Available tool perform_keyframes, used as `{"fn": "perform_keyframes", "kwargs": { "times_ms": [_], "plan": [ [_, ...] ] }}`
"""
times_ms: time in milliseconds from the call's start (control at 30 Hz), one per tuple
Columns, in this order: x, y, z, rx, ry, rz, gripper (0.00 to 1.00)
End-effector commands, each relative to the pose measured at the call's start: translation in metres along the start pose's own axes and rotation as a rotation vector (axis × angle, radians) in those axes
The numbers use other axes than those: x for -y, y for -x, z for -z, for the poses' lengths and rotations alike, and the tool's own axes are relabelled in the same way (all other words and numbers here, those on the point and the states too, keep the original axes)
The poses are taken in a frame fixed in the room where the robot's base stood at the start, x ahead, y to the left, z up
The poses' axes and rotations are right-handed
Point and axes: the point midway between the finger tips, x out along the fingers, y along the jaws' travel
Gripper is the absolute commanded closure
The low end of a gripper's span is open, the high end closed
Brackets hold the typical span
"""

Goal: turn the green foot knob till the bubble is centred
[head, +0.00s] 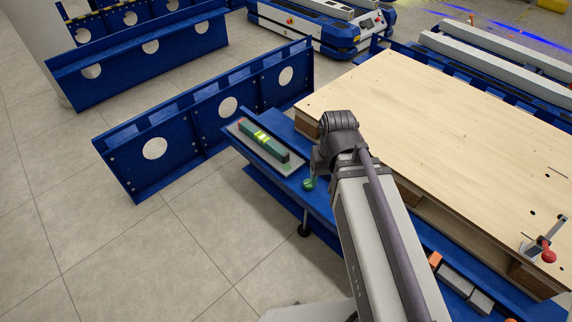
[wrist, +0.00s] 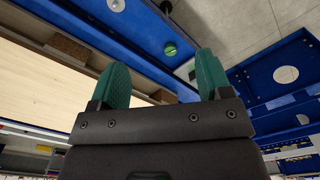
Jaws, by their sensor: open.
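The green foot knob (head: 309,184) sits at the near edge of the blue cart deck (head: 318,208), above a black foot (head: 304,230). A green spirit level (head: 270,146) with a yellow-green vial (head: 262,137) lies on a grey plate on the deck, left of the knob. The bubble is too small to place. In the wrist view, my gripper (wrist: 161,78) is open and empty, with its two green fingers apart. The knob (wrist: 170,48) shows beyond the fingertips, between them and clear of both. In the head view, my arm hides most of the gripper.
A wooden board (head: 440,120) on blocks stands right of my arm. A red-knobbed lever (head: 548,255) is at its near right corner. Blue panels with round holes (head: 215,115) stand behind the level. Open tiled floor (head: 190,240) lies at the front left.

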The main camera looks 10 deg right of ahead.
Motion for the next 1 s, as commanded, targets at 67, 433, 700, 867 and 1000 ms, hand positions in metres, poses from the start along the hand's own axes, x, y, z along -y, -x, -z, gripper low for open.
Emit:
{"fn": "perform_keyframes", "kwargs": {
  "times_ms": [67, 433, 700, 867, 1000],
  "plan": [
    [0.0, -0.076, 0.034, 0.0, -0.001, 0.0, 0.29],
    [0.0, -0.193, 0.207, -0.001, -0.215, 0.0, 0.29],
    [0.0, -0.197, 0.2, -0.001, -0.27, 0.0, 0.29],
    [0.0, -0.225, 0.2, -0.001, -0.269, 0.0, 0.29],
    [0.0, -0.26, 0.2, -0.001, -0.269, 0.0, 0.29]
  ]
}}
